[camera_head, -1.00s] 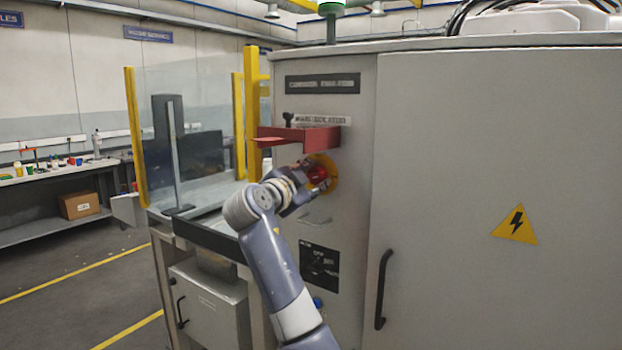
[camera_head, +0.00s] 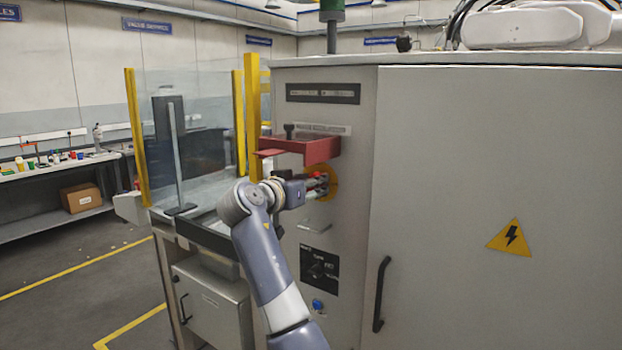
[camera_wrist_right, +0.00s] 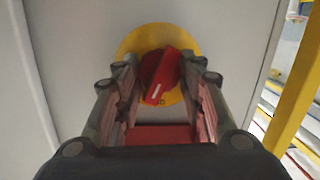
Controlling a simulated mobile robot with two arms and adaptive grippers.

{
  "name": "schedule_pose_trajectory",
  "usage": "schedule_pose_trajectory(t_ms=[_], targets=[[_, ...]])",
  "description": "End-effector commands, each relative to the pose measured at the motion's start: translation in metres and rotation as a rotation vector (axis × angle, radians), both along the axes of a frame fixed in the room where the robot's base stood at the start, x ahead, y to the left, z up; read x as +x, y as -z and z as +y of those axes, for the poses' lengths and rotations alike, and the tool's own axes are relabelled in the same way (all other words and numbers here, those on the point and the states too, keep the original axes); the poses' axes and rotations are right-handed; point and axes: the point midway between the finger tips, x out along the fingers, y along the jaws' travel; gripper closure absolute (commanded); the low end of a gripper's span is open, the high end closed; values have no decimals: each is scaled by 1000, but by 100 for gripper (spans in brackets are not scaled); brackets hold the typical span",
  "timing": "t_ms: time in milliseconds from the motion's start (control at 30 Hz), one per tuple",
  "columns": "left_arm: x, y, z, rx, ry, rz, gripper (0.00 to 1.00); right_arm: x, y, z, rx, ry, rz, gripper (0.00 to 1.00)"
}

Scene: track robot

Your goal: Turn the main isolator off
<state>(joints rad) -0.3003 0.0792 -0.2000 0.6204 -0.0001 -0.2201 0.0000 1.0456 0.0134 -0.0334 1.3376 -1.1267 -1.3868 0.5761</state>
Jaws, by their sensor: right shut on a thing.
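The main isolator is a red rotary handle (camera_wrist_right: 160,75) on a round yellow plate (camera_wrist_right: 128,50), set in the side of the grey cabinet. In the head view the yellow plate (camera_head: 331,180) is partly hidden by my right gripper (camera_head: 316,185). In the right wrist view, my right gripper (camera_wrist_right: 158,80) has its fingers on both sides of the red handle and is shut on it. The handle's white mark slants from lower left to upper right there. Lettering on the plate is partly covered. My left gripper is not in view.
A red bracket (camera_head: 310,148) juts out just above the isolator, close over the gripper. Below are a black label plate (camera_head: 319,268) and a blue button (camera_head: 318,304). The cabinet door (camera_head: 470,190) with its black handle (camera_head: 381,293) is at right.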

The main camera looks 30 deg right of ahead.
Motion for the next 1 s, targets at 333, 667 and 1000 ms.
schedule_pose_trajectory(t_ms=[333,667,1000], targets=[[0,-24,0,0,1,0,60,1,-3,0,-111,-1,262,87],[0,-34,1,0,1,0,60,2,-2,1,-169,0,400,87],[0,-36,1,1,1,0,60,2,-1,0,-184,0,439,86]])
